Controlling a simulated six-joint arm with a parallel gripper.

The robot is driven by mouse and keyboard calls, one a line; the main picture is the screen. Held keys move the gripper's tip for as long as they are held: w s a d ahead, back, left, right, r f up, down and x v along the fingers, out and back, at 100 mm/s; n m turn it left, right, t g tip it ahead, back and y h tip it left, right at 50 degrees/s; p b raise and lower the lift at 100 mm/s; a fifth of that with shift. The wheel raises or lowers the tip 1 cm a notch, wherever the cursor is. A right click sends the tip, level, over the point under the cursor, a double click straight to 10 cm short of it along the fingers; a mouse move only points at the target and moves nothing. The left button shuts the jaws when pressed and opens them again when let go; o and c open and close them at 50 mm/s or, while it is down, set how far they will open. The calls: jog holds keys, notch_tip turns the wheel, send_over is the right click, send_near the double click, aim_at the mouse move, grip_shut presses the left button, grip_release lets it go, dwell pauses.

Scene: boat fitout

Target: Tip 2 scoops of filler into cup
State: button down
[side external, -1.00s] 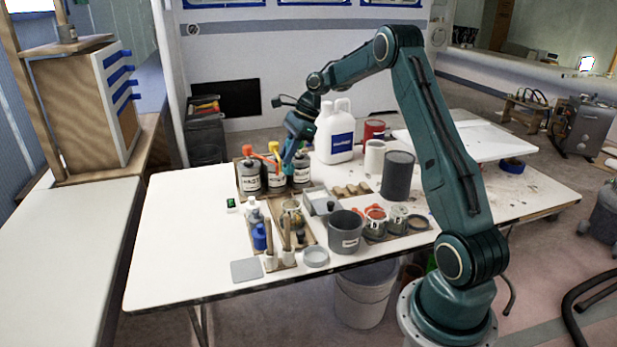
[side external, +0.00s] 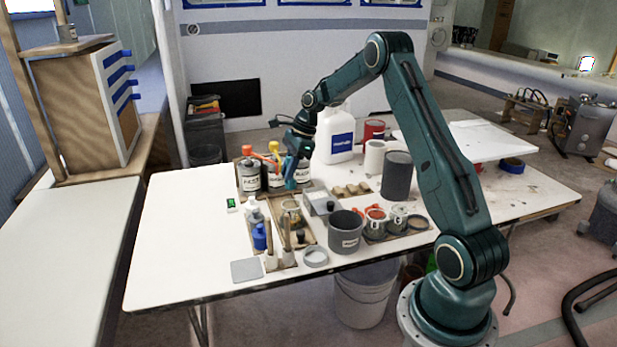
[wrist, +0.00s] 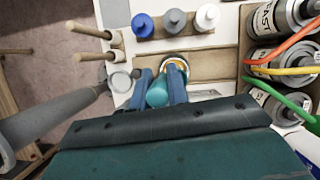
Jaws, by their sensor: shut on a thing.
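My gripper (side external: 290,180) points down over the crowded middle of the table, in front of the labelled cans. In the wrist view its two fingers (wrist: 162,90) are shut on a teal, rounded piece (wrist: 158,95). This may be a scoop handle, but no scoop bowl or filler shows. A round, pale-rimmed cup (wrist: 178,64) lies just beyond the fingertips and is partly covered by them. In the side view it appears to be the small cup (side external: 290,213) on the wooden tray. A larger grey cup (side external: 345,232) with a label stands to its right.
A grey box (side external: 320,203) and small jars (side external: 376,220) are nearby. The table's left end is clear.

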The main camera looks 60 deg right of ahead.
jog(key=d+f+m+h, duration=0.1)
jog(key=d+m, duration=0.3)
jog(key=d, duration=0.3)
jog(key=s+d+f+m+t+h, duration=0.1)
jog(key=d+f+m+h, duration=0.1)
jog(key=d+m, duration=0.3)
jog(key=shift+s+d+t, duration=0.25)
jog(key=shift+d+t, duration=0.05)
jog(key=shift+d, duration=0.9)
jog(key=shift+f, duration=0.15)
jog(key=shift+f, duration=4.95)
notch_tip(320, 180, up, 8)
jog(key=shift+r, duration=0.25)
jog(key=shift+a, duration=0.1)
